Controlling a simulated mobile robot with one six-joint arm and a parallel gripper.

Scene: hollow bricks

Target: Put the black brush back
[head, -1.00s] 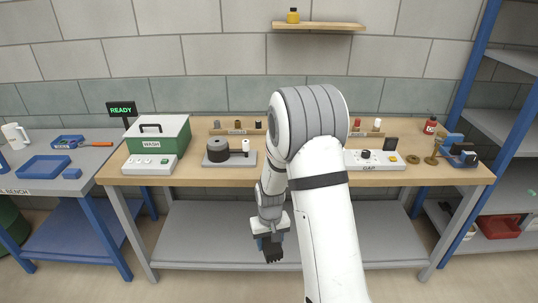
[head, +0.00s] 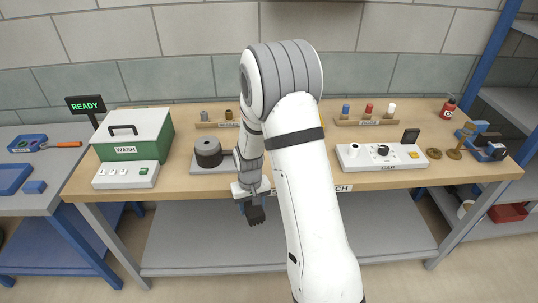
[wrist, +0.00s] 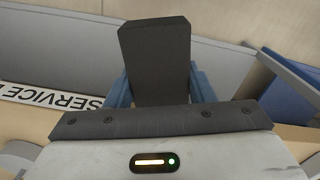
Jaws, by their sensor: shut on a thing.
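My gripper (head: 249,196) hangs in front of the workbench, below its top edge. Its blue fingers (wrist: 160,92) are shut on a dark block, which I take to be the black brush (wrist: 155,48). In the head view the black brush (head: 256,215) points down from the fingers, clear of the bench. A blue holder (head: 487,150) with dark pieces in it stands at the right end of the benchtop; whether it has a free place I cannot tell.
The bench (head: 215,182) carries a green wash box (head: 158,128), a grey station with a dark drum (head: 208,150), a white gap panel (head: 372,158), an upright black piece (head: 410,136) and a red bottle (head: 448,108). A blue shelf post (head: 483,75) rises at the right.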

